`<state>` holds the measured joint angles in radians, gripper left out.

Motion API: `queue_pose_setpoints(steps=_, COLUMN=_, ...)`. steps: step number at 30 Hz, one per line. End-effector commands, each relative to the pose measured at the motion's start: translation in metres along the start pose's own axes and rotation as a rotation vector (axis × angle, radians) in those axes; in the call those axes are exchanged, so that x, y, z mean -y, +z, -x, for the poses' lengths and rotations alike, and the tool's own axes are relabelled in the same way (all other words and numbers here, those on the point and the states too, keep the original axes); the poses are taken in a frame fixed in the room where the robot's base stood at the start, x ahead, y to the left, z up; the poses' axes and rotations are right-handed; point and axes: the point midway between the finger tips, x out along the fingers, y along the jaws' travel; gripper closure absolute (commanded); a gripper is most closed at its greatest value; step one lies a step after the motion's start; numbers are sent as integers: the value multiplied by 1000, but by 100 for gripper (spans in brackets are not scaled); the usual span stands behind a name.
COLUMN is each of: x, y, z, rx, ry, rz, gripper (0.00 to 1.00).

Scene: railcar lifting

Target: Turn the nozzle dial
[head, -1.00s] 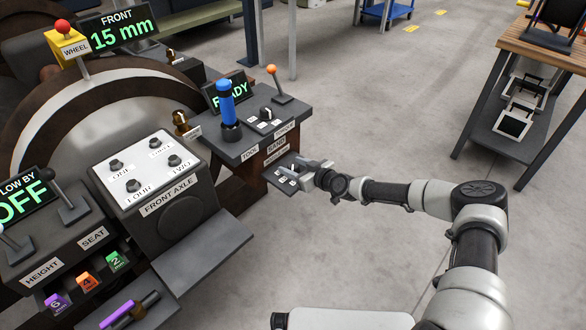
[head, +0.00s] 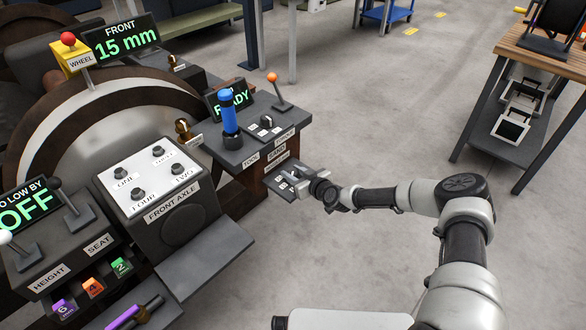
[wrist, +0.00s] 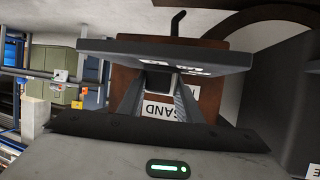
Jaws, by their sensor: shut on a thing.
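The dark dial plate (head: 272,180), with pale markings, juts from the console under the sand labels. My gripper (head: 297,188) is at this plate, its fingers shut on the nozzle dial there. Fingers and wrist hide most of the dial in the head view. In the wrist view, the fingers of my gripper (wrist: 158,95) reach up to the plate (wrist: 120,50), with a dark grey block, apparently the dial (wrist: 158,80), between them. I cannot read which mark the dial points to.
The white front axle panel (head: 148,180) is to the left. A wooden-topped bench (head: 545,48) stands far right. The floor between is clear.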

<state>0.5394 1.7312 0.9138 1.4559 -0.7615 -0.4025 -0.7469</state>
Motion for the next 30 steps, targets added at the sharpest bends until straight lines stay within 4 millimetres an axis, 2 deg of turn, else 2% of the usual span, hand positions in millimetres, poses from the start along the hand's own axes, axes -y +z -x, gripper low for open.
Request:
queue_pose_setpoints(steps=1, x=4, y=-9, z=3, rx=5, ry=24, rz=-7, gripper=91)
queue_pose_setpoints(steps=2, x=3, y=-9, z=4, rx=4, ry=44, rz=-15, gripper=91)
queue_pose_setpoints(steps=18, x=2, y=-2, z=0, rx=-1, ry=449, rz=-182, gripper=91)
queue_pose_setpoints(steps=30, x=0, y=-1, z=0, rx=-1, ry=611, rz=-252, gripper=91)
